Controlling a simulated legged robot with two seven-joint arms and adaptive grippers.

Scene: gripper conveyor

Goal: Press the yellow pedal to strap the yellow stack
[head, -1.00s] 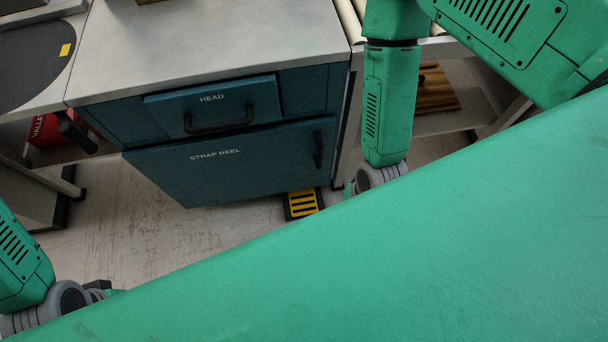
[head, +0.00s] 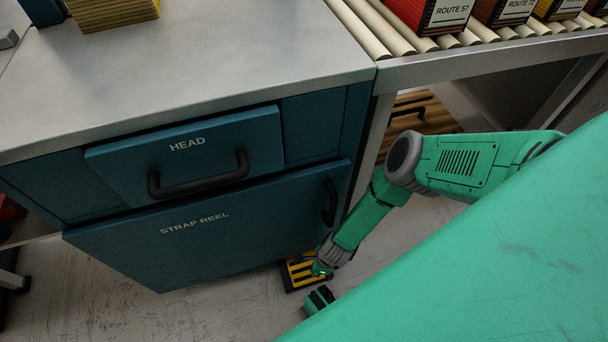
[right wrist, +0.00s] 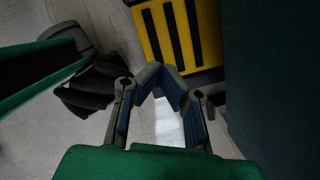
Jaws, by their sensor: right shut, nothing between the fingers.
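The yellow pedal (head: 301,268), with black bars on a dark base, sits on the floor at the foot of the teal cabinet. In the right wrist view the pedal (right wrist: 182,32) lies just beyond the fingertips. My right gripper (head: 322,268) is low over the pedal's right edge, shut and empty. Its fingers (right wrist: 160,72) meet in the right wrist view. I cannot tell whether they touch the pedal. The yellow stack (head: 118,14) stands on the grey tabletop, cut off by the top edge. My left gripper is not in view.
The cabinet's drawer marked HEAD (head: 190,148) and panel marked STRAP REEL (head: 195,217) stand close behind the pedal. A roller conveyor (head: 395,32) carries several labelled stacks at upper right. Slatted wooden pieces (head: 425,112) lie beneath it. Floor left of the pedal is clear.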

